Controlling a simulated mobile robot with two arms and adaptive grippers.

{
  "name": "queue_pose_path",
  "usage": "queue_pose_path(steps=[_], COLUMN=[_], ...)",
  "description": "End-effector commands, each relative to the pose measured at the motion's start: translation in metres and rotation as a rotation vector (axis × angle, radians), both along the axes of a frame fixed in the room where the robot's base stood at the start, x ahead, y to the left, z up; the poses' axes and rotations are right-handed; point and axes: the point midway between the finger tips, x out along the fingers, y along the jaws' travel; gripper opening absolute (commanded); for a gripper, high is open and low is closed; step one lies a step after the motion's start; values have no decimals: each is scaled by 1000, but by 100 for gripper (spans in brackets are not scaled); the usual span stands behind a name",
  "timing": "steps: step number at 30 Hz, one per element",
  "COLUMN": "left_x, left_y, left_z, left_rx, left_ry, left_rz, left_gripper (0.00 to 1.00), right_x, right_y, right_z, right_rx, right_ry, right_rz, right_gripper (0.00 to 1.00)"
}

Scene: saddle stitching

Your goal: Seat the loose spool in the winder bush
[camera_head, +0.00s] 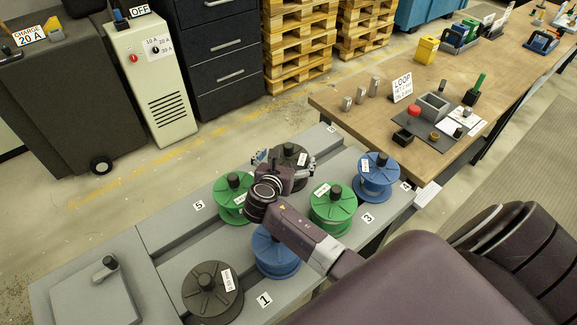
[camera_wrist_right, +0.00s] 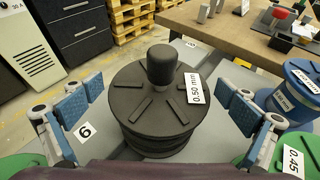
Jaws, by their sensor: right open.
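Several spools sit on the grey bench. A black spool labelled 0.50 mm (camera_wrist_right: 140,100) stands upright between the blue-padded fingers of my right gripper (camera_wrist_right: 158,115) in the right wrist view. The fingers are open, with gaps visible on both sides of the spool. In the head view my right gripper (camera_head: 282,162) partly covers this black spool (camera_head: 295,153) at the far end of the bench. Which spool is the loose one I cannot tell. A grey box with a short knobbed part (camera_head: 105,267) is at lower left; no winder bush is clearly identifiable. My left gripper is out of view.
Close by are green spools (camera_head: 334,207) (camera_head: 226,203), blue spools (camera_head: 377,178) (camera_head: 275,257) and another black spool (camera_head: 212,290). A wooden table (camera_head: 440,75) with small parts stands beyond. The bench strip at left is clear.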

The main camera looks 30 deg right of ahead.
Motion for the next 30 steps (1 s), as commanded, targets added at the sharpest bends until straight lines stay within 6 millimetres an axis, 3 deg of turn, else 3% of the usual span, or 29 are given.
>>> queue_pose_path(steps=[10, 28, 30], left_x=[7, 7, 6], left_y=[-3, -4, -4], left_z=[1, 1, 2], left_rx=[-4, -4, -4], left_ry=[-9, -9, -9], left_rz=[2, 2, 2], left_gripper=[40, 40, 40], right_x=[5, 5, 7], right_y=[-6, -6, -7], right_z=[-5, -5, 0], right_rx=[2, 2, -3], right_ry=[0, 1, -8], right_rz=[1, 1, 2], right_gripper=[100, 35, 35])
